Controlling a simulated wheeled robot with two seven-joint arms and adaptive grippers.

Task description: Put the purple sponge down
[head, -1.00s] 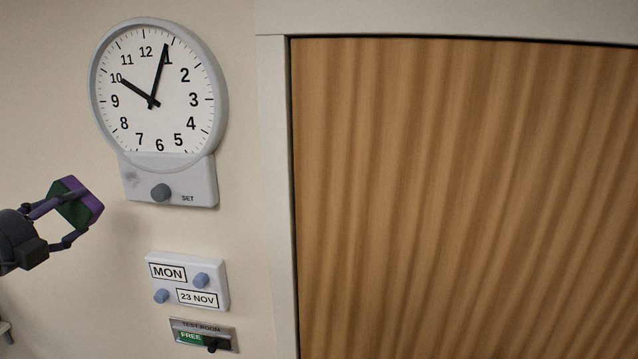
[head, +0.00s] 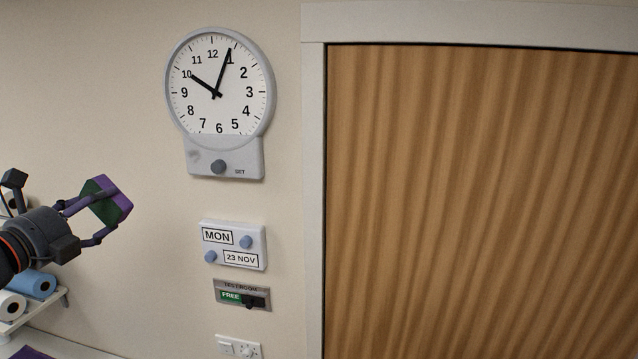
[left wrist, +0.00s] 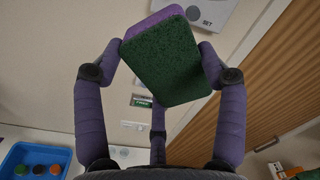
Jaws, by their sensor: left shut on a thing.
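The purple sponge (head: 120,207) has a dark green scouring side. My left gripper (head: 104,205) is shut on it and holds it up in the air, in front of the wall, at the left of the head view. In the left wrist view the sponge (left wrist: 165,60) sits between the purple fingers, tilted, its green face toward the camera and a strip of purple at its top. The fingers touch it at its left and right edges. My right gripper does not show.
A clock (head: 219,90), a day and date panel (head: 233,246) and a room sign (head: 242,296) are on the wall. A wooden door (head: 480,200) fills the right. A shelf (head: 45,308) with rolls stands lower left. The left wrist view shows a blue tray (left wrist: 35,156) with round pieces.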

